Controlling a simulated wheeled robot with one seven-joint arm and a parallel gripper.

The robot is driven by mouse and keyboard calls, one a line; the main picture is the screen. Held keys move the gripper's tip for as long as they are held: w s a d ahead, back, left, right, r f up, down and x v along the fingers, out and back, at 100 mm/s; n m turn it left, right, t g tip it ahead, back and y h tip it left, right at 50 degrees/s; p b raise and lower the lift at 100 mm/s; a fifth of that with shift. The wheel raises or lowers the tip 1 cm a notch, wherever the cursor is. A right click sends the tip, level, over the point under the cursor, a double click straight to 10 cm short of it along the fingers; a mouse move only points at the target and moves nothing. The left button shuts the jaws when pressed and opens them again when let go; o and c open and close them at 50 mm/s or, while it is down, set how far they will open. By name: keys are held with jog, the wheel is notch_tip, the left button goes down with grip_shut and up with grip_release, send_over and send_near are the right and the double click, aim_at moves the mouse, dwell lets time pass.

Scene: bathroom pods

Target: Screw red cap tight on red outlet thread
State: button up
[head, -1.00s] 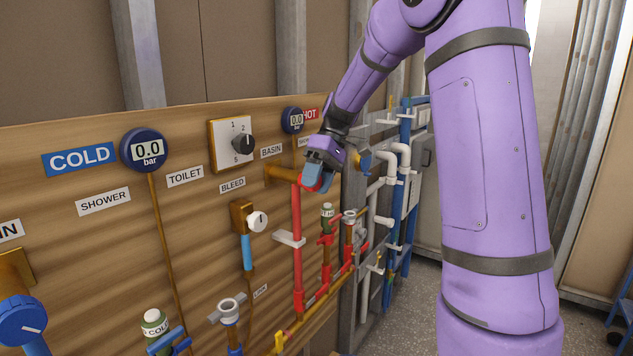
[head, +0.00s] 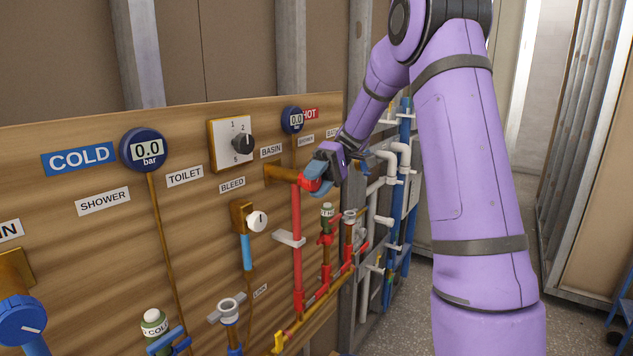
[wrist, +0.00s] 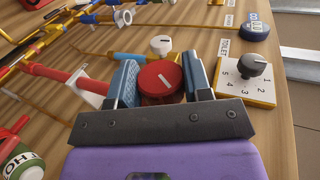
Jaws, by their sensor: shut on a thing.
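The red cap (wrist: 160,78) sits between the two blue fingers of my gripper (wrist: 162,82) in the wrist view, with a white line across its face. In the head view my gripper (head: 318,178) is shut on the cap at the upper end of the red pipe (head: 297,250), by the brass outlet (head: 283,173) under the BASIN label. The red pipe also shows in the wrist view (wrist: 62,76), running left from the cap. The thread is hidden behind the cap and fingers, so I cannot tell how far the cap sits on it.
A dial plate (head: 232,145) numbered around a black knob is close to the fingers. A white bleed knob (head: 257,221) and a white pipe clip (head: 289,238) are nearby. White and blue pipes (head: 400,160) stand behind on the right.

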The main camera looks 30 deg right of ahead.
jog(key=shift+f+y, duration=0.1)
jog(key=shift+y, duration=0.2)
jog(key=shift+d+f+g+y, duration=0.1)
jog(key=shift+g+y, duration=0.5)
jog(key=shift+y, duration=0.8)
jog(key=o, duration=0.8)
jog(key=shift+c, duration=0.2)
